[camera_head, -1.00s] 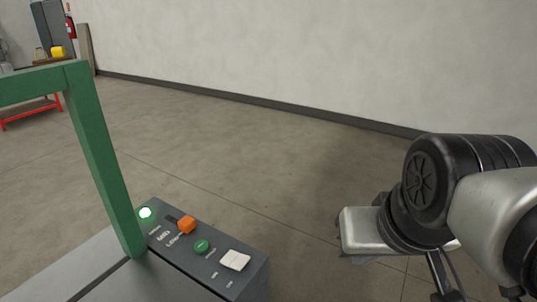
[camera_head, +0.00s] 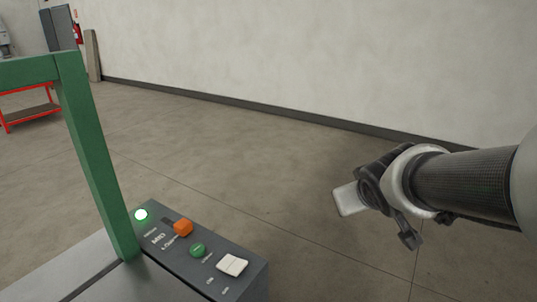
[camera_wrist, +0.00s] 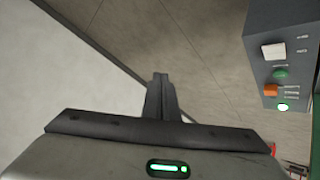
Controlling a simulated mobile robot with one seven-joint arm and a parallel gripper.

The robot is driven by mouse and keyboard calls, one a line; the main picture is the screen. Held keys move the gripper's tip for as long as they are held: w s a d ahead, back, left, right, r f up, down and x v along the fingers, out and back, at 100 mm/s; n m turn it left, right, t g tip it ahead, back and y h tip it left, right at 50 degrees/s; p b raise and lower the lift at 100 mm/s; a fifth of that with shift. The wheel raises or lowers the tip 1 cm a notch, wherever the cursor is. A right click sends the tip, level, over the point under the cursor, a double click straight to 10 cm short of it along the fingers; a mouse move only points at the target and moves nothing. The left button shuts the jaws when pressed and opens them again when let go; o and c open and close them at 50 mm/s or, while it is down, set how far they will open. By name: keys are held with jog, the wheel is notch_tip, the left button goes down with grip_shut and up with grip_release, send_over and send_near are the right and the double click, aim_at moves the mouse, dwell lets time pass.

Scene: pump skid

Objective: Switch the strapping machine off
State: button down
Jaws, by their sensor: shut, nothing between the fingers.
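The strapping machine has a green arch (camera_head: 92,150) and a grey control panel (camera_head: 205,252) at the lower left of the head view. On the panel are a lit white-green lamp (camera_head: 141,215), an orange knob (camera_head: 183,228), a green button (camera_head: 198,250) and a white rocker switch (camera_head: 232,264). The wrist view shows the panel at the right, with the white switch (camera_wrist: 273,51), green button (camera_wrist: 280,73), orange knob (camera_wrist: 270,90) and lit lamp (camera_wrist: 283,107). My gripper (camera_wrist: 160,80) is shut and empty, apart from the panel, to its right in the head view.
Bare concrete floor (camera_head: 290,200) lies between the panel and my arm. A pale wall (camera_head: 320,60) runs along the back. A red-framed cart (camera_head: 30,108) and a grey cabinet (camera_head: 58,30) stand far off at the upper left.

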jog(key=w+a+f+n+y+b, duration=0.35)
jog(key=w+a+f, duration=0.4)
jog(key=f, duration=0.35)
jog(key=s+a+f+n+g+y+b, duration=0.1)
jog(key=s+a+f+n+y, duration=0.1)
jog(key=a+f+y, duration=0.2)
jog(key=s+a+f+n+g+y, duration=0.2)
jog(key=a+f+n+y, duration=0.1)
jog(key=a, duration=0.5)
notch_tip(320, 180, down, 3)
jog(key=shift+s+a+r+y+b, duration=0.1)
jog(key=shift+s+a+y+b, duration=0.3)
jog(key=shift+y, duration=0.45)
jog(key=b, duration=0.3)
send_over(243, 269)
jog(key=f, duration=0.5)
jog(key=shift+a, duration=0.35)
jog(key=f, duration=0.3)
jog(key=shift+d, duration=0.3)
jog(key=shift+s+f+b, duration=0.1)
jog(key=shift+f+b, duration=0.2)
jog(key=shift+f, duration=0.05)
